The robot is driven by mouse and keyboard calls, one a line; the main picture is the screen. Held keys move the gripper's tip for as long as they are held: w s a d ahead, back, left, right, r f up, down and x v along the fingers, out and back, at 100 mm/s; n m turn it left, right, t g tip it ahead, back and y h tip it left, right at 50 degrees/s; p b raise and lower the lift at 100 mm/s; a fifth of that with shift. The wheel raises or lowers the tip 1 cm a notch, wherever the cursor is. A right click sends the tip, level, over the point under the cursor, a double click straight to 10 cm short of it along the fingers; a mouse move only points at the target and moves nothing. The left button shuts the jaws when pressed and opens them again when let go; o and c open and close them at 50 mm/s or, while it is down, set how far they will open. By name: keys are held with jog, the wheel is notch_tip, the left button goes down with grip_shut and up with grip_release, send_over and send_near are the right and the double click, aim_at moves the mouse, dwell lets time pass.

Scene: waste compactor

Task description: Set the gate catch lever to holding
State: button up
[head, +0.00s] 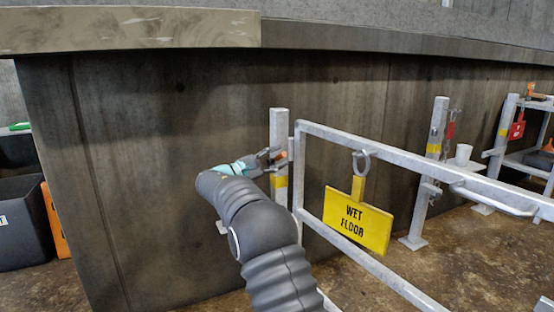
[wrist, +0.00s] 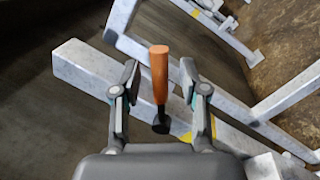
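The gate catch lever has an orange-brown handle (wrist: 159,72) on a dark stem, mounted on a pale metal post (wrist: 80,65) with a yellow band. In the wrist view the handle stands between the two fingers of my gripper (wrist: 154,85). The fingers are apart, with a gap on each side of the handle. In the head view my gripper (head: 270,157) is at the upper part of the post (head: 279,120), and only a bit of orange shows there. The metal gate (head: 400,145) is beside the post, to its right.
A yellow "WET FLOOR" sign (head: 358,220) hangs from the gate's top rail. A second post (head: 436,150) stands farther right, with a white cup (head: 463,154) near it. A concrete wall (head: 150,150) is behind the post. A dark bin (head: 22,225) is at far left.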

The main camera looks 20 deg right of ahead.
jog(key=v, duration=1.2)
jog(key=shift+a, duration=0.15)
jog(key=shift+r, duration=0.1)
